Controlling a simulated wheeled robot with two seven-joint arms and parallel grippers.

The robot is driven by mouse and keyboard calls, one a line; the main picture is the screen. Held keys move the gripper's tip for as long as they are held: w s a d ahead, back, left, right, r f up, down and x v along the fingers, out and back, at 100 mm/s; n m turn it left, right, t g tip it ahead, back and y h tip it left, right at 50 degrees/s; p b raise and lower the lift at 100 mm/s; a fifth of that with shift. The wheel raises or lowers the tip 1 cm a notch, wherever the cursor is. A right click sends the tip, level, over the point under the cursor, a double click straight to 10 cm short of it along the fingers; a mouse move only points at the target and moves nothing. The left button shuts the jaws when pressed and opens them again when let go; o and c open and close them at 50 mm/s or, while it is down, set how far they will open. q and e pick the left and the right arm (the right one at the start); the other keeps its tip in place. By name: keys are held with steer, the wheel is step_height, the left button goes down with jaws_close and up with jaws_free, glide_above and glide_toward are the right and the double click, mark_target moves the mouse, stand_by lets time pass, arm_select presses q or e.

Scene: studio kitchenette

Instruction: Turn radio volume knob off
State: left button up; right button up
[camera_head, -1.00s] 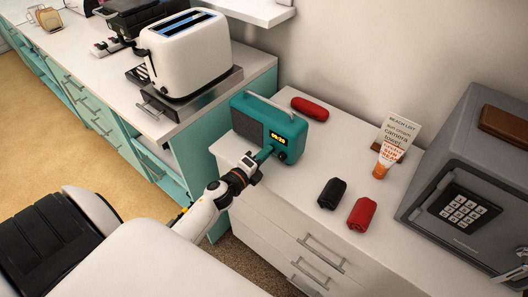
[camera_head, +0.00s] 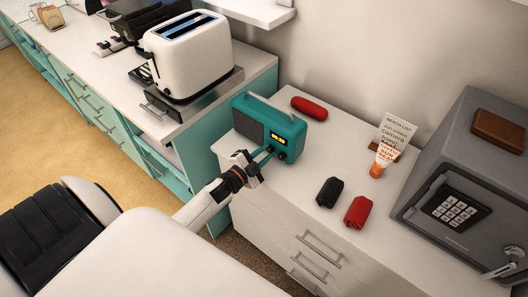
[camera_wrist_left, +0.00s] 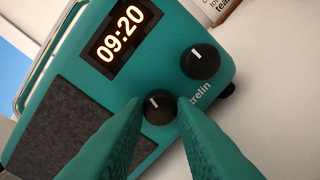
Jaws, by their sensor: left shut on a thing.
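The teal radio (camera_head: 262,122) stands upright on the white drawer cabinet, its clock reading 09:20. In the left wrist view its front (camera_wrist_left: 190,125) has two black knobs with white pointer marks. The knob nearer the grey speaker cloth (camera_wrist_left: 160,107) is between my left gripper's teal fingertips. The other knob (camera_wrist_left: 200,62) is free, beside the display. My left gripper (camera_head: 268,151) reaches the radio's front from the lower left and is shut on the first knob. I cannot read which knob is the volume. My right gripper is not in view.
A red case (camera_head: 309,107) lies behind the radio. An orange-and-white tube (camera_head: 382,158) and a grey safe (camera_head: 455,190) stand farther right. A white toaster (camera_head: 187,54) is on the left counter.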

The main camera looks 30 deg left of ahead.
arm_select(q)
steer(key=shift+n, duration=1.4)
steer(key=o, duration=0.7)
steer(key=s+a+b, duration=0.1)
steer(key=s, duration=1.1)
steer(key=shift+a+r+b, duration=0.15)
steer(key=shift+a+b, duration=0.15)
steer(key=shift+a, duration=0.05)
